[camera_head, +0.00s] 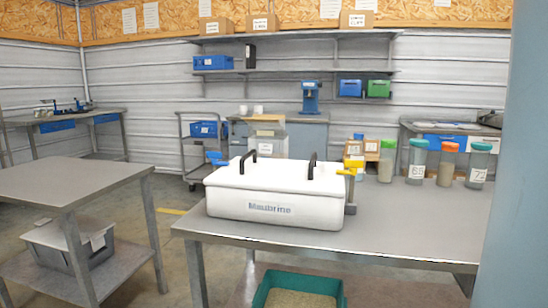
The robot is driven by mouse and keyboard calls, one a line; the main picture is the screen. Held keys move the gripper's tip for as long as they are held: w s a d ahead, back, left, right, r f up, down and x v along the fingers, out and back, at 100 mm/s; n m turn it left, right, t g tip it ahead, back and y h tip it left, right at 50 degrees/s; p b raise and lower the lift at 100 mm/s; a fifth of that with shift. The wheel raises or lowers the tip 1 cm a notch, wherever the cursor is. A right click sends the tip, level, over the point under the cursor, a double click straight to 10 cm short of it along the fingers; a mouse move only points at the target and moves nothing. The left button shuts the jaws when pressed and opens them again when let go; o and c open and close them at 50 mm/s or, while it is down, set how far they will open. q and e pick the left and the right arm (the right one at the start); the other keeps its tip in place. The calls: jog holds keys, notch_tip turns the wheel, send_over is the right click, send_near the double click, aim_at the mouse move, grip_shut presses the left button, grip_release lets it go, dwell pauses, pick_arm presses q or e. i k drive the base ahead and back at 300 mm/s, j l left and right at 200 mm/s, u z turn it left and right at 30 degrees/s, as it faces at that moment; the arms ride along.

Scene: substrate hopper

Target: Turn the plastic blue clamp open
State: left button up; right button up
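A small blue clamp (216,158) shows at the left side of the white lidded box (270,210), just above its upper left rim. It is small here, and I cannot tell whether it is turned open or closed. A yellow clamp handle (346,172) sticks out at the box's right side, above a grey metal bracket (351,193). The white lid (270,177) lies on the box and has two black handles. Neither of my grippers is in view.
The box stands on a grey table (410,225), with several lidded jars (417,160) to its right. A green bin (262,290) of grainy material sits below. Another grey table (75,183) is at left, with floor between. The near right tabletop is clear.

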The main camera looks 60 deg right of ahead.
aim_at(214, 156)
jog(key=z, duration=1.45)
